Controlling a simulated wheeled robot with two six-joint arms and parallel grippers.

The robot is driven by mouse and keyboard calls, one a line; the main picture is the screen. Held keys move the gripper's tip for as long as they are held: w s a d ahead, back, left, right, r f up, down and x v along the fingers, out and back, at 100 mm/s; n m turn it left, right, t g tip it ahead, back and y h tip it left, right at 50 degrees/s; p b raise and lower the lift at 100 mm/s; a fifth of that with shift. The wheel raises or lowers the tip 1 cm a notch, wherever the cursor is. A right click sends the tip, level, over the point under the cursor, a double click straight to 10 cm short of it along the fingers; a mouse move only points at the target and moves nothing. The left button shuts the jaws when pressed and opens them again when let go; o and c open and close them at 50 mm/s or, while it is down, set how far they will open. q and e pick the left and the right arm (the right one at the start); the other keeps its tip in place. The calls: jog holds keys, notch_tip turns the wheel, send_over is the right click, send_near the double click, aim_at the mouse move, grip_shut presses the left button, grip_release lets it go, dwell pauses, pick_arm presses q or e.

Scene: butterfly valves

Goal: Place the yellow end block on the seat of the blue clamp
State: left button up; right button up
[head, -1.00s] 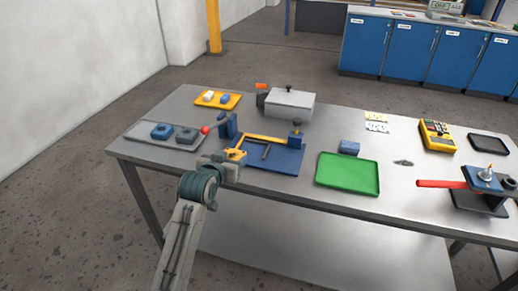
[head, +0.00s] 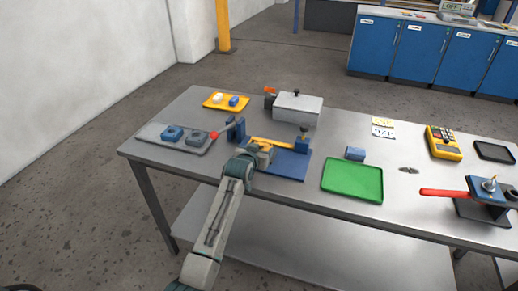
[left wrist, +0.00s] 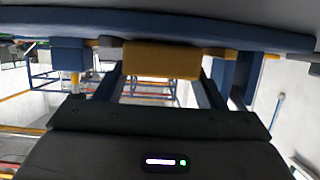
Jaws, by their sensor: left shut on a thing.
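The blue clamp has a flat blue base (head: 290,166), an upright blue block (head: 237,130) at its left, a red-knobbed lever (head: 214,135) and a smaller blue post (head: 302,144) at its right. A yellow bar (head: 276,143) runs along its back. My left gripper (head: 264,149) is over the left part of the base, with its arm hiding some of it. It is shut on the yellow end block (left wrist: 160,60), which shows between the fingers in the left wrist view. Whether the block touches the seat cannot be told. My right gripper is not in view.
A grey tray (head: 153,140) with blue and dark blocks lies left of the clamp, and a yellow tray (head: 213,104) lies behind. A grey box (head: 298,107) stands behind the clamp. A green tray (head: 352,182) and a red-handled fixture (head: 482,212) are to the right.

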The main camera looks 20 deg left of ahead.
pick_arm(q)
jog(key=shift+f, duration=0.15)
jog(key=o, duration=1.2)
jog(key=shift+o, duration=0.2)
jog(key=b+v, duration=0.1)
jog(key=v, duration=1.1)
